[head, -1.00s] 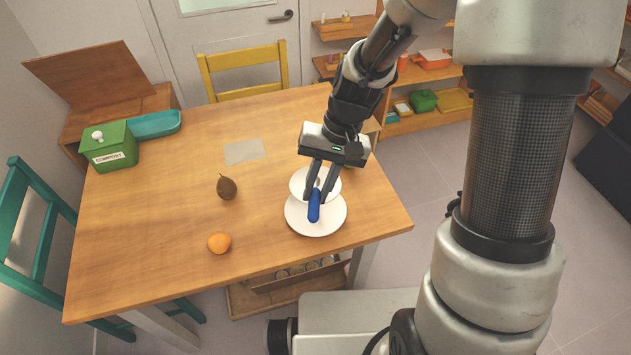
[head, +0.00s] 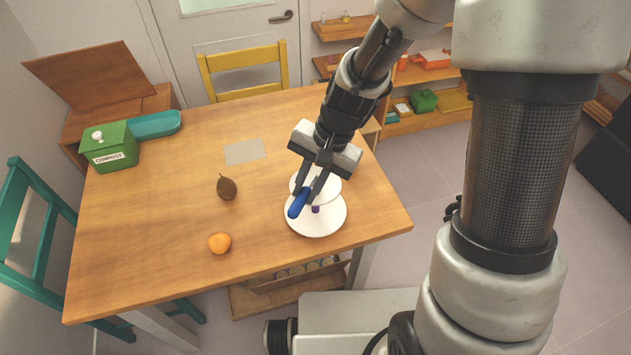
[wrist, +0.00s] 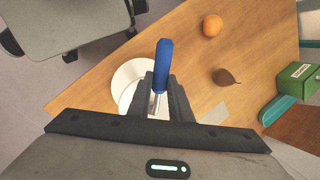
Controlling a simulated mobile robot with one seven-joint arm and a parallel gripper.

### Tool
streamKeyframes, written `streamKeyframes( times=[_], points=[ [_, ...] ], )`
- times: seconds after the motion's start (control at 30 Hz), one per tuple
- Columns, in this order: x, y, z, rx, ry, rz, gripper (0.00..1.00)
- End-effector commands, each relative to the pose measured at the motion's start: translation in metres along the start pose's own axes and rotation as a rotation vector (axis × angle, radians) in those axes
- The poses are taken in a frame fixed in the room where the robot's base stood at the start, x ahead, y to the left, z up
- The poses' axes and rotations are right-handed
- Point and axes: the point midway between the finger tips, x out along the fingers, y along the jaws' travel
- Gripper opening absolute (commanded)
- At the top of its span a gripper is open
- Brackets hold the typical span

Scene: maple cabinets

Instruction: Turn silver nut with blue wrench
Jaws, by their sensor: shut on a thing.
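My gripper (head: 309,192) is shut on the blue wrench (head: 298,205) above a white two-tier plate stand (head: 325,226). The wrench's blue handle points toward the front left in the head view. In the wrist view the blue handle (wrist: 163,58) sticks out past my fingers (wrist: 160,82), and its silver shaft shows between them. The silver nut cannot be made out; my gripper and the wrench cover the middle of the stand. A small purple part (head: 316,209) shows between the two plates.
On the wooden table (head: 160,220) are a brown pear-shaped fruit (head: 227,188), an orange (head: 219,243), a grey mat (head: 244,151), a green compost box (head: 109,150) and a teal tray (head: 156,125). A yellow chair (head: 243,62) stands behind. The table's left front is clear.

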Motion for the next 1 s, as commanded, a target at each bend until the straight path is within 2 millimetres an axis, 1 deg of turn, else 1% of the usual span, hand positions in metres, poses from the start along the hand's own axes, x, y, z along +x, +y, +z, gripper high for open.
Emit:
streamKeyframes(
  times=[0.2, 0.5, 0.87, 1.0],
  points=[
    [0.0, -0.001, 0.0, 0.013, 0.004, -0.002, 0.0],
    [0.003, -0.014, 0.0, 0.224, 0.061, -0.037, 0.0],
    [0.003, -0.015, -0.001, 0.254, 0.068, -0.042, 0.0],
    [0.003, -0.021, -0.002, 0.346, 0.094, -0.057, 0.0]
  ],
)
